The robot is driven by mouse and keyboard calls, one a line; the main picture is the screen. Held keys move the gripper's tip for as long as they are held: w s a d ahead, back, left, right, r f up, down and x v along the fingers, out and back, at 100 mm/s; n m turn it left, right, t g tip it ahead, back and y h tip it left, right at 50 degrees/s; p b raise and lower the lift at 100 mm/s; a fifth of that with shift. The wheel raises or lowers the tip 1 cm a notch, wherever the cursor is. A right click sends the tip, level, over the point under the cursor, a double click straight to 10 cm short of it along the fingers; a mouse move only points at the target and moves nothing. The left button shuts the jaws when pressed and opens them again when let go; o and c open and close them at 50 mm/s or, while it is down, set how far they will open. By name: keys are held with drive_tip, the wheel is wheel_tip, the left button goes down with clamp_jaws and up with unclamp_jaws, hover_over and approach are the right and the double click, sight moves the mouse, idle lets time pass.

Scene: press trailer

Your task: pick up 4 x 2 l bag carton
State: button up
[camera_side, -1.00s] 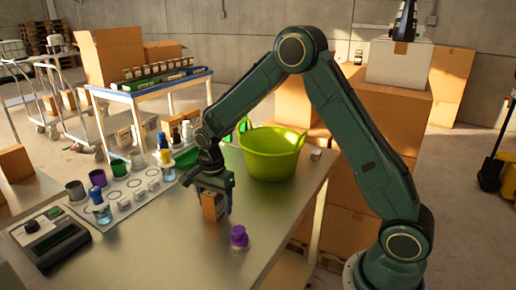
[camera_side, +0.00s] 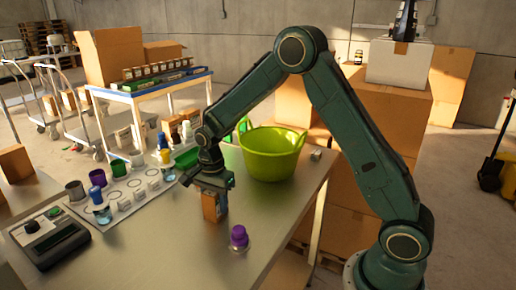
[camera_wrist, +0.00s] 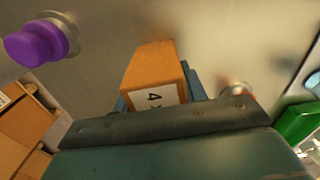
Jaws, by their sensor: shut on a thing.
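The small brown carton (camera_side: 211,207) stands upright at the middle of the metal table, right below my gripper (camera_side: 214,196). The carton's lower part is hidden in the wrist view. I cannot tell any gap between its bottom and the table.
A purple-capped item (camera_side: 238,238) stands close to the carton's right front. A lime-green tub (camera_side: 270,155) is behind it. A tray of jars and bottles (camera_side: 125,190) lies to the left, with a grey device (camera_side: 48,236) nearer.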

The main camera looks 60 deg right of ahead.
drive_tip(key=shift+r, duration=0.15)
wheel_tip(320, 180, up, 20)
idle(0.6)
idle(0.5)
